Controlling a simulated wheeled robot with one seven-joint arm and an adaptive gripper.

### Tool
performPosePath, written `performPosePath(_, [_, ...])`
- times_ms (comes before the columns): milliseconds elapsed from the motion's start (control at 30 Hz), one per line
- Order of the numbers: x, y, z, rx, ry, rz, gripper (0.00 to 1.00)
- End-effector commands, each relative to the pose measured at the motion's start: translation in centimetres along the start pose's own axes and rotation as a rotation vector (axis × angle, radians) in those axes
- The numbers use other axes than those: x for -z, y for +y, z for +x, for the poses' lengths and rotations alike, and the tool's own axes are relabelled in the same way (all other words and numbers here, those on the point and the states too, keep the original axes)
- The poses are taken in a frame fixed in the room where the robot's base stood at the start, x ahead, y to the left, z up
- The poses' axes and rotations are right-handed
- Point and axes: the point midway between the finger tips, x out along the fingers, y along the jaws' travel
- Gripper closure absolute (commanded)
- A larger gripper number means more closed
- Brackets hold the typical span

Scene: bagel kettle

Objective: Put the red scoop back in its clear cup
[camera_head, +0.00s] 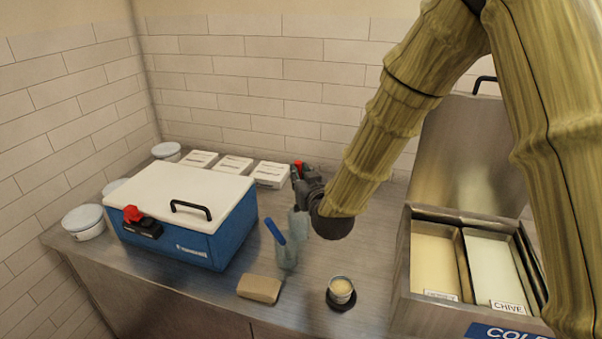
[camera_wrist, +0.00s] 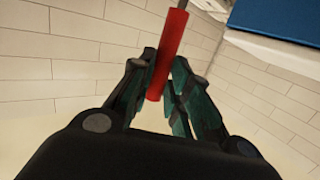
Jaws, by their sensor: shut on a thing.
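My gripper (camera_wrist: 166,90) is shut on the red scoop (camera_wrist: 168,52) by its red handle, which shows between the fingers in the wrist view. A thin grey shaft runs from the handle to the top edge of that view. In the head view my gripper (camera_head: 303,178) is above the counter, with a bit of red at its top. A clear cup (camera_head: 287,256) stands on the counter to the lower left of my gripper, with a blue-handled tool (camera_head: 274,231) in it. Another pale, see-through shape (camera_head: 298,222) shows just below my gripper; I cannot tell whether it is a cup or the scoop's head.
A blue cooler (camera_head: 190,232) with a white lid stands left. A beige block (camera_head: 259,289) and a small cup on a dark saucer (camera_head: 341,293) lie at the front. White boxes (camera_head: 232,166) line the back. A steel bin unit (camera_head: 450,262) stands right.

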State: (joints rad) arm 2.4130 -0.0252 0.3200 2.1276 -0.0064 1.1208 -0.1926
Motion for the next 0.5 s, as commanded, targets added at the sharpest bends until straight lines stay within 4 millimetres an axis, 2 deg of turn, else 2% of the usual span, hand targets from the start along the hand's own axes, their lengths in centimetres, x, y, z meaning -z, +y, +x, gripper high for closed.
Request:
performPosePath(33, [-0.7,0.0,0.1,0.0,0.0,0.0,1.0])
performPosePath(500, [-4.1,0.0,0.6,0.0,0.001,0.0,1.0])
